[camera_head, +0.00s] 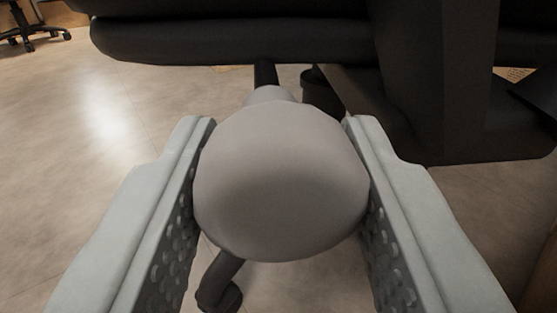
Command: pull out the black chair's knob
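The black chair's knob (282,185) is a large, smooth, grey rounded piece in the middle of the view. A short dark rod (265,74) runs from behind it to the underside of the black chair (230,38). My gripper (279,120) has one grey finger on each side of the knob. Both fingers meet the knob's sides with no visible gap, so it appears shut on the knob. The far side of the knob is hidden.
A dark chair leg with a caster (220,285) shows below the knob. A large dark upright part (435,80) stands at the right behind it. Another chair's wheeled base (30,28) is at the far upper left. The pale floor (90,130) at left is clear.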

